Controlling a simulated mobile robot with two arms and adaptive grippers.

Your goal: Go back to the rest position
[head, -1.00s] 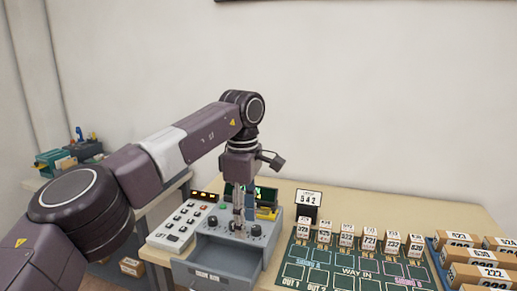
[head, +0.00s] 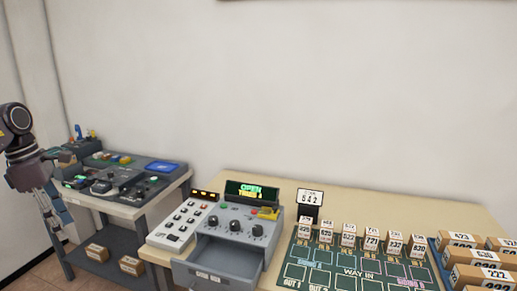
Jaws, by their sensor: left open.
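My left gripper (head: 52,222) is at the far left edge of the head view, pointing down beside the side table, clear of the desk. Its fingers look apart and I see nothing between them. The grey console (head: 222,232) on the desk has dials, a screen (head: 252,191) reading OPEN in green with a second line in yellow, and an open, empty-looking drawer (head: 218,264). My right gripper is not in view.
The side table (head: 125,208) holds devices and has boxes (head: 131,265) on its lower shelf. A green board (head: 358,272) carries several small numbered blocks. Numbered boxes fill a blue tray (head: 437,262) at right.

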